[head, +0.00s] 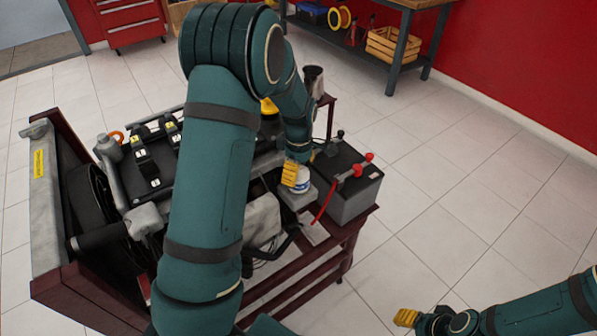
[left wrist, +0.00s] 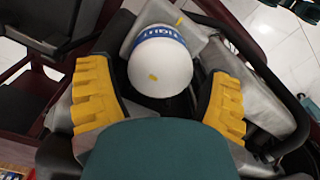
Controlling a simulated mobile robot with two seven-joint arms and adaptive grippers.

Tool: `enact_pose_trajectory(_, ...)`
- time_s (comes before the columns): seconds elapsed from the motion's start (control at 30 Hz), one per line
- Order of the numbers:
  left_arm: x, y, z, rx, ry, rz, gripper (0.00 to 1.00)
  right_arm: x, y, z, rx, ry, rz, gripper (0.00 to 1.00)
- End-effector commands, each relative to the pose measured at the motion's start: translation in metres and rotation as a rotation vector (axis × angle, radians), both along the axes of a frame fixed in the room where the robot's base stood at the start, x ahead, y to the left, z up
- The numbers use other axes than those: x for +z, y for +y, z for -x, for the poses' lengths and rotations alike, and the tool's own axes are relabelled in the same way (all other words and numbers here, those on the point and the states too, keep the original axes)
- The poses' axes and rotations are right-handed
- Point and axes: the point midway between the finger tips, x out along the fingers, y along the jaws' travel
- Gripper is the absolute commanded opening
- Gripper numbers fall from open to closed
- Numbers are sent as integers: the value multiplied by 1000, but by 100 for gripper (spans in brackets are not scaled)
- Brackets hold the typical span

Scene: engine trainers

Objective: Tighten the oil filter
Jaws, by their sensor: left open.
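The oil filter (head: 301,184) is white with a blue band and sits on the engine trainer, beside the battery. In the left wrist view the filter (left wrist: 160,62) shows its rounded white end, with a small yellow mark. My left gripper (head: 291,174) is at the filter and partly hides it in the head view. Its yellow fingers are open, one on each side of the filter, with visible gaps in the left wrist view (left wrist: 160,80). My right gripper (head: 407,317) is at the lower right, away from the trainer; its opening cannot be made out.
The black battery (head: 345,185) with red terminals and a red cable stands right of the filter. The engine (head: 150,160) fills the dark red stand (head: 300,265). A workbench (head: 410,5) with a wooden crate (head: 392,45) stands behind. Tiled floor to the right is clear.

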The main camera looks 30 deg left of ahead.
Motion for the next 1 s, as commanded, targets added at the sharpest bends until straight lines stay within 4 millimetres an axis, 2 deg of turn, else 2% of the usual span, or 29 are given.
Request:
enact_pose_trajectory(0.27,-1,0,0,0,0,0,80,0,0,0,0,-1,0,47)
enact_pose_trajectory(0.4,-1,0,0,0,1,0,31,0,0,0,0,-1,0,47)
enact_pose_trajectory(0.43,-1,0,0,0,1,0,23,0,0,0,0,-1,0,47)
enact_pose_trajectory(0.77,-1,0,1,-30,2,1,22,2,0,0,0,0,0,47)
enact_pose_trajectory(1.0,0,0,1,-154,4,2,22,9,0,1,0,3,0,47)
